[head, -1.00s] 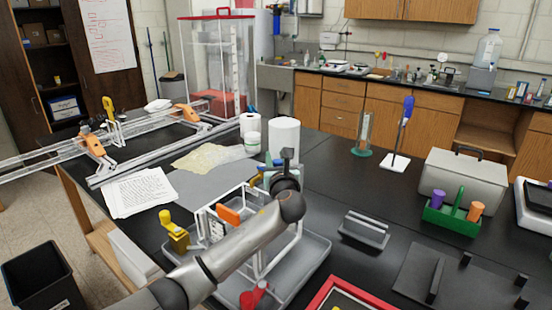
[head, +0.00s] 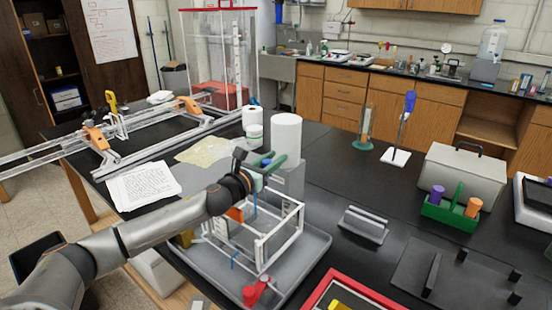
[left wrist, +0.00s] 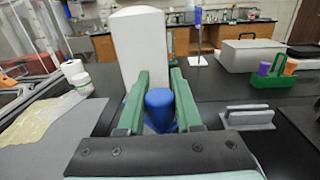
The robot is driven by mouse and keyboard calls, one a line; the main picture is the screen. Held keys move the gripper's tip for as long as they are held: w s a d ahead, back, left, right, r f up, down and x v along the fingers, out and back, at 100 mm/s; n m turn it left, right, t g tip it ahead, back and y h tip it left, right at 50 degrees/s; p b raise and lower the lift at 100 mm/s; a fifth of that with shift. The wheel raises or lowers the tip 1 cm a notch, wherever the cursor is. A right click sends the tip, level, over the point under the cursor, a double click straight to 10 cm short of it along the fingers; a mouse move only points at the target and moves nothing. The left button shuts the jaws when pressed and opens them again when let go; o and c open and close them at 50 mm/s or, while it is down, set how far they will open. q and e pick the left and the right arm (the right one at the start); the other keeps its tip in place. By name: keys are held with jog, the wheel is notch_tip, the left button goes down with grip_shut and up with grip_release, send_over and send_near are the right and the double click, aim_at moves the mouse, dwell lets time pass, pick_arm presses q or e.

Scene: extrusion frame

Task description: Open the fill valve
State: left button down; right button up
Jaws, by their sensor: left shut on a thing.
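My left gripper (head: 274,163) has green fingers and is at the rear of the white frame (head: 264,243), in front of the tall white cylinder (head: 286,130). In the left wrist view, the green fingers of the gripper (left wrist: 159,84) stand on either side of a blue knob (left wrist: 160,104) and are shut on it. The pictures do not clearly show whether this knob is the fill valve, and what lies under it is hidden. A red valve-like part (head: 256,292) is at the frame's front foot. An orange part (head: 235,214) is partly hidden by my arm. My right gripper is not in view.
The frame stands in a grey tray (head: 318,250). A grey slotted block (head: 364,225), green rack (head: 450,213) and metal case (head: 463,175) are to the right. Papers (head: 143,186) lie at the left. Black bench top between tray and case is mostly clear.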

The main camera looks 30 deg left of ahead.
pick_arm(q)
jog(key=m+h+b, duration=0.1)
jog(key=h, duration=0.1)
jog(key=s+m+h+b, duration=0.1)
jog(key=m+h, duration=0.1)
jog(key=shift+a+f+g+h, duration=0.15)
jog(key=shift+a+g+h, duration=0.05)
jog(key=shift+g+h, duration=0.1)
jog(key=shift+s+m+g+h+b, duration=0.15)
jog(key=shift+m+g+h+b, duration=0.35)
jog(key=shift+h, duration=0.4)
jog(key=shift+r+h, duration=0.2)
jog(key=shift+h, duration=0.1)
jog(key=shift+m, duration=0.3)
jog(key=c, duration=0.6)
grip_release()
jog(key=shift+a+f, duration=0.1)
